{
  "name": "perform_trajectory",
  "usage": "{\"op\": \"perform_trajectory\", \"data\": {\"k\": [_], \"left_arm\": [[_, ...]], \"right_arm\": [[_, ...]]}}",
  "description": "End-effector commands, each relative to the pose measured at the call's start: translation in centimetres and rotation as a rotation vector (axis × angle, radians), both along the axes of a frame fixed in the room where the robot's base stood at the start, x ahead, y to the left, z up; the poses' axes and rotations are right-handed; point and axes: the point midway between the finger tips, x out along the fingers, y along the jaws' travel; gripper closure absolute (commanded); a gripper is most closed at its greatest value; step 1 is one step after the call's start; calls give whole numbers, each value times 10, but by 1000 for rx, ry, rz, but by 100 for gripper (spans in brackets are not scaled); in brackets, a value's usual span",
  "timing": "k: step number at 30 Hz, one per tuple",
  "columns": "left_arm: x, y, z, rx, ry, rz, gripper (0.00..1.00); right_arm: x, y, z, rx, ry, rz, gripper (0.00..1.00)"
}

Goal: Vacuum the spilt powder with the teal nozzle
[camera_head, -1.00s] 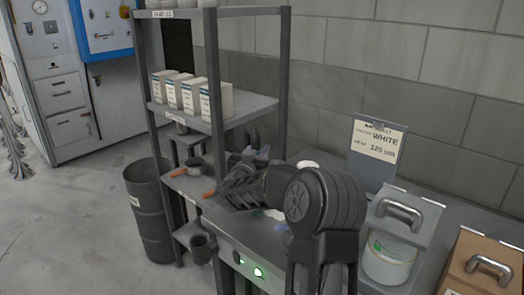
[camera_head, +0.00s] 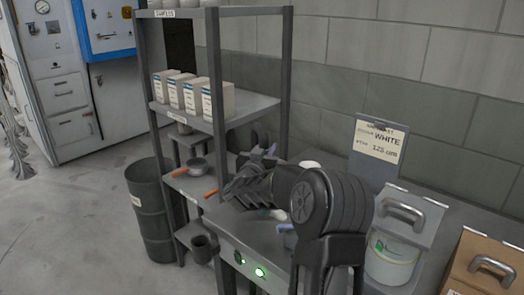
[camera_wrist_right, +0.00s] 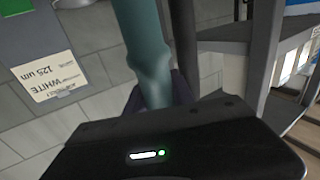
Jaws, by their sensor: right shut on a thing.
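My right gripper (camera_head: 262,160) is over the grey bench, its arm coming in from the lower right. In the right wrist view the gripper (camera_wrist_right: 157,92) is shut on the teal nozzle (camera_wrist_right: 143,45), a tube that runs up out of the picture. In the head view my gripper and arm hide most of the nozzle. A small pale patch (camera_head: 276,213) shows on the bench below the gripper; I cannot tell whether it is the powder. My left gripper is not in view.
A grey shelf rack (camera_head: 215,70) with white boxes (camera_head: 218,101) stands left of the bench. An orange-handled pan (camera_head: 196,165) sits on a lower shelf. A sign reading WHITE (camera_head: 380,140), a white tub (camera_head: 391,262) and a brown box (camera_head: 478,275) stand right of my arm.

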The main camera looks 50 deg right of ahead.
Motion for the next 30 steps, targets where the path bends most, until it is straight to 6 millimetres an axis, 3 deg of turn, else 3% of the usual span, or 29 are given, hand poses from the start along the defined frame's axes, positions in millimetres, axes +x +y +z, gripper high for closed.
{"op": "perform_trajectory", "data": {"k": [21, 30], "left_arm": [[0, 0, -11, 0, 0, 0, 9], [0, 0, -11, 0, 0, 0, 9]], "right_arm": [[-31, -29, 0, -2, -1, -1, 100], [-33, -32, 1, -1, -1, 0, 100]]}}
